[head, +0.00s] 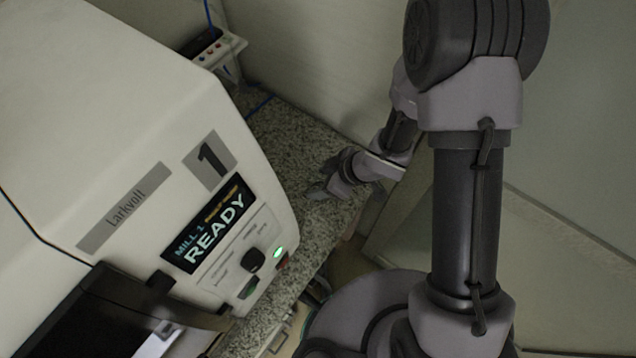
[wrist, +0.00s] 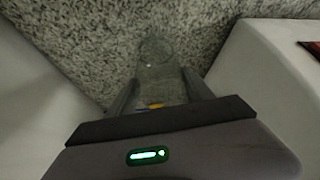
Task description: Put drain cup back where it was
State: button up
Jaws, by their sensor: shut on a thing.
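The drain cup (wrist: 157,72) is a clear, see-through vessel in the upper middle of the wrist view, between my fingers. My gripper (wrist: 160,90) is shut on it. The cup shows against the speckled countertop; whether its base touches the counter I cannot tell. In the head view my gripper (head: 328,182) is over the counter strip to the right of the mill, and I cannot make out the cup there.
A white mill (head: 150,140) marked 1, its display reading READY, fills the left of the head view. The speckled counter (head: 290,130) runs between it and the wall (head: 310,50). A socket strip (head: 215,55) with a blue cable stands at the back.

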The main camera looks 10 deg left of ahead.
aim_at(313, 185)
jog(key=shift+w+a, duration=0.3)
jog(key=shift+a, duration=0.05)
jog(key=f, duration=0.1)
jog(key=f+b, duration=0.2)
jog(key=f, duration=0.1)
jog(key=shift+w+a, duration=0.15)
jog(key=shift+w, duration=0.1)
jog(key=shift+r, duration=0.2)
jog(key=shift+f, duration=0.1)
jog(key=o, duration=1.5)
